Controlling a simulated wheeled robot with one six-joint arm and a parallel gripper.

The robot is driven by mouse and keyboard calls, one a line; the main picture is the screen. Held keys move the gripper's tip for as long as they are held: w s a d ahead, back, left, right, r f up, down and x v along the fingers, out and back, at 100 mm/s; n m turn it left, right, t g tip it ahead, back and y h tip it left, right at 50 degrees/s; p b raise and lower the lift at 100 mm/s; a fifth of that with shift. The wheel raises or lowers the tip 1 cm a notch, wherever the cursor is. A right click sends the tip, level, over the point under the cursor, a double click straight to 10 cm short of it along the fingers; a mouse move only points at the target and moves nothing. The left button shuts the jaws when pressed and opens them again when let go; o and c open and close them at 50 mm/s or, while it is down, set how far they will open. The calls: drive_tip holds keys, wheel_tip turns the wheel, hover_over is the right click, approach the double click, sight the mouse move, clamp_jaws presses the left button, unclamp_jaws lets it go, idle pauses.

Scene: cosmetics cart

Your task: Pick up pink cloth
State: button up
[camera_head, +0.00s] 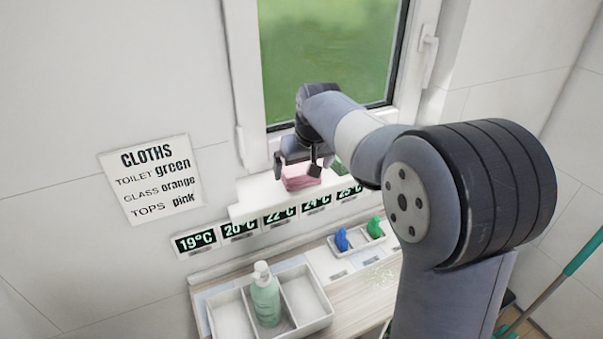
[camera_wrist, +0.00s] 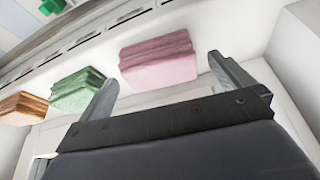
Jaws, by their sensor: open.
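The pink cloth (camera_head: 299,178) is a folded stack on the white ledge below the window. In the wrist view the pink cloth (camera_wrist: 158,61) lies ahead of the gap between my fingers, apart from them. My gripper (camera_head: 299,165) is open and empty, just above and behind the cloth in the head view. Its two fingers also show in the wrist view (camera_wrist: 161,82), one on each side of the cloth. My arm comes in from the right.
A folded green cloth (camera_wrist: 77,91) and an orange-brown cloth (camera_wrist: 22,108) lie in a row beside the pink one. A white wall block (camera_wrist: 297,50) stands at the right. Below the ledge are a white tray (camera_head: 308,325) with a pump bottle (camera_head: 265,296) and small blue (camera_head: 342,240) and green (camera_head: 375,228) items.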

sight(303, 171)
drive_tip(key=x, duration=0.3)
drive_tip(key=shift+f, duration=0.1)
drive_tip(key=shift+d, duration=0.1)
drive_tip(key=shift+c, duration=0.2)
drive_tip(key=c, duration=0.9)
drive_tip(key=shift+o, duration=0.2)
wheel_tip(303, 171, up, 10)
drive_tip(key=shift+r+b, duration=0.1)
drive_tip(key=shift+b, duration=0.25)
